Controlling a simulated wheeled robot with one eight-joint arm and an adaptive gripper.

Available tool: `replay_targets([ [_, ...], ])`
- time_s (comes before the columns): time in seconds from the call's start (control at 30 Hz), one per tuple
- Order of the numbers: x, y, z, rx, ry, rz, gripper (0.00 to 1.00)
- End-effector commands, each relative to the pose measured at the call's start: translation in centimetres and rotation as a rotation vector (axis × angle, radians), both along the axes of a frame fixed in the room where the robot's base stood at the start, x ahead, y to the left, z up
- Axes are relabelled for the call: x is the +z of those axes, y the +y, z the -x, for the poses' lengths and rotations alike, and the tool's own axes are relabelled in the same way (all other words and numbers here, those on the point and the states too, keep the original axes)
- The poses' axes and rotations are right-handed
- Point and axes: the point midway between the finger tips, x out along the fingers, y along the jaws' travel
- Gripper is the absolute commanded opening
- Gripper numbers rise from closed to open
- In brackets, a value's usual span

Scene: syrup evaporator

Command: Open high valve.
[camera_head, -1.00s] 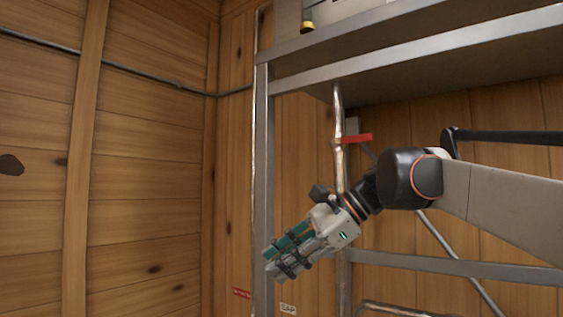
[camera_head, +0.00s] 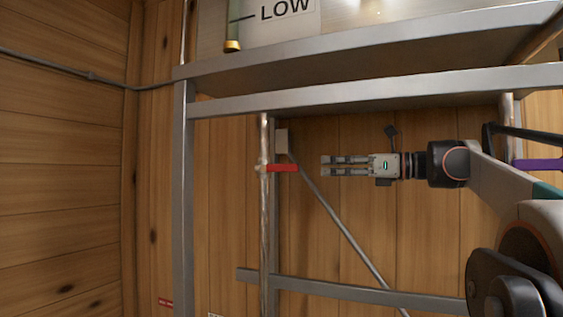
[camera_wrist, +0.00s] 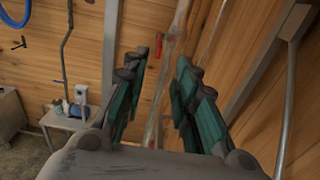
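A red valve handle (camera_head: 282,168) sticks out to the right from a shiny vertical pipe (camera_head: 264,225) under the metal shelf. It also shows between my fingers in the wrist view (camera_wrist: 158,45), beyond the fingertips. My gripper (camera_head: 322,166) is to the right of the handle at about its height, pointing left. Its fingers are apart and empty, and a gap shows between the fingertips and the handle. A purple handle (camera_head: 538,164) sits by another pipe at the far right. No label on either handle is readable.
A grey metal frame (camera_head: 184,210) stands left of the pipe, with a shelf beam (camera_head: 380,97) above and a crossbar (camera_head: 385,297) below. A diagonal brace (camera_head: 340,225) runs behind. A "LOW" sign (camera_head: 285,12) is above. A small table (camera_wrist: 62,121) stands left in the wrist view.

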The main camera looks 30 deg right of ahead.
Motion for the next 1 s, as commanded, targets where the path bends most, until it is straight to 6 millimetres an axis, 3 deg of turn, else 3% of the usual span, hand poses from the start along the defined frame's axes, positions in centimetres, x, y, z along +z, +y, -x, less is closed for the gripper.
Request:
replay_targets([
  [0.6, 0.1, 6.9, -8.6, 0.005, 0.0, 0.003, 0.27],
  [1.0, -0.1, 8.3, -10.5, 0.003, 0.0, 0.003, 0.27],
])
